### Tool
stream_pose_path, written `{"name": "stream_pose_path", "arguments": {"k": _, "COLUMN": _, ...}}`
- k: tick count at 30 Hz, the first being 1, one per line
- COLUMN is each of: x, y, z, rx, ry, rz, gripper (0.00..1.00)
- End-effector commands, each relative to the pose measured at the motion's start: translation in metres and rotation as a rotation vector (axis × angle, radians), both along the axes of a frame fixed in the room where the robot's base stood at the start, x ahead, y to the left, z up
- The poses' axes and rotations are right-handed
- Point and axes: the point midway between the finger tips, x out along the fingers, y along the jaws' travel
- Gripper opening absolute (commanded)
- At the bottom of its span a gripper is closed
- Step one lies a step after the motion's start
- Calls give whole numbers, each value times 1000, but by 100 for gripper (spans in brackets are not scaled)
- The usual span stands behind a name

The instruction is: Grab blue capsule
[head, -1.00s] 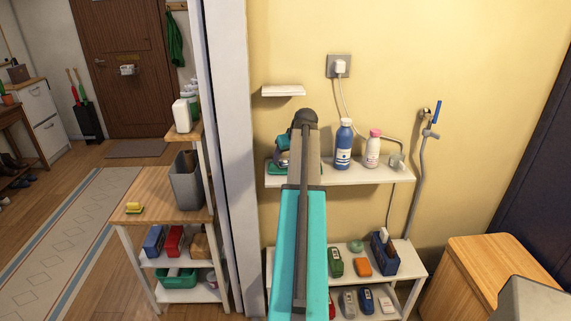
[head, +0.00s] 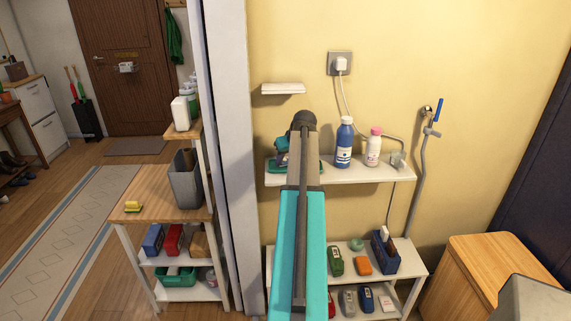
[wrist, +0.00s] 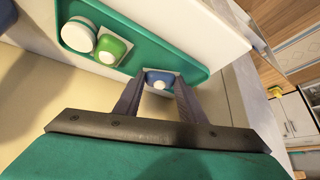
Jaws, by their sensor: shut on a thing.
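The blue capsule (wrist: 160,79) is small and boxy, with a pale round spot on its face. In the wrist view it sits between the two fingertips of my gripper (wrist: 158,90), which is shut on it. The capsule is at the green tray (wrist: 150,42); I cannot tell whether it still touches it. In the head view my arm hides the capsule and most of the gripper. Part of the tray (head: 275,168) shows on the wall shelf.
A green capsule (wrist: 112,46) and a white round item (wrist: 78,35) share the tray. A blue bottle (head: 344,145) and a pink-capped bottle (head: 373,149) stand right of my arm on the shelf (head: 350,175). A small white ledge (head: 283,88) is above.

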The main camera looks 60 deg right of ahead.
Motion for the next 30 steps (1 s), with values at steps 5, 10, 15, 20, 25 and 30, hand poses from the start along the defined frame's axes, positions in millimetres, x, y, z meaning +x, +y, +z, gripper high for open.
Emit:
{"name": "stream_pose_path", "arguments": {"k": 5, "x": -2, "y": -1, "z": -1, "rx": 1, "ry": 5, "rz": 0, "gripper": 5}}
{"name": "stream_pose_path", "arguments": {"k": 10, "x": -2, "y": -1, "z": 1, "rx": -2, "ry": 5, "rz": -1, "gripper": 5}}
{"name": "stream_pose_path", "arguments": {"k": 15, "x": -2, "y": -2, "z": 8, "rx": -4, "ry": 1, "rz": 0, "gripper": 5}}
{"name": "stream_pose_path", "arguments": {"k": 20, "x": -1, "y": -2, "z": 17, "rx": -5, "ry": 1, "rz": -2, "gripper": 5}}
{"name": "stream_pose_path", "arguments": {"k": 25, "x": -1, "y": -3, "z": 30, "rx": -6, "ry": 0, "rz": -2, "gripper": 5}}
{"name": "stream_pose_path", "arguments": {"k": 30, "x": -9, "y": 2, "z": 38, "rx": -5, "ry": 1, "rz": -3, "gripper": 5}}
